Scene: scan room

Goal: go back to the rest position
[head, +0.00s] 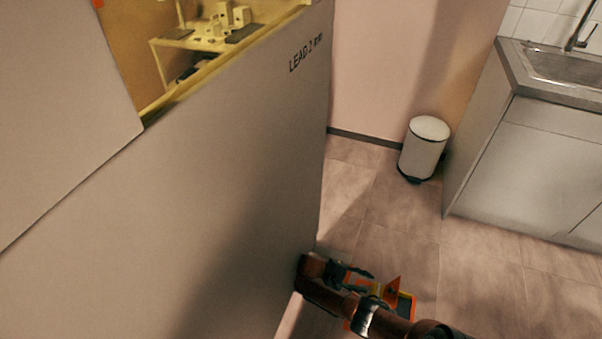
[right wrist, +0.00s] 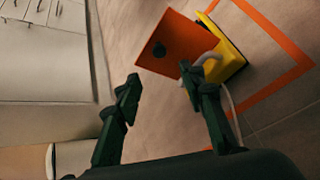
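My right arm enters the head view from the bottom right. Its gripper (head: 352,274) is low beside the right edge of the large grey panel. In the right wrist view, the two dark fingers of the right gripper (right wrist: 160,73) stand apart with nothing clearly held between them. An orange plate with a dark round spot (right wrist: 172,45) lies beyond the fingertips; the right finger overlaps its edge and a pale cord. My left gripper is not in view.
The large grey panel marked LEAD (head: 225,170) has a yellowish window (head: 200,45). A white pedal bin (head: 424,146) stands by the wall. A sink counter (head: 530,150) is at right. A yellow object (right wrist: 228,48) sits near orange floor tape (right wrist: 268,108). Open floor lies between panel and counter.

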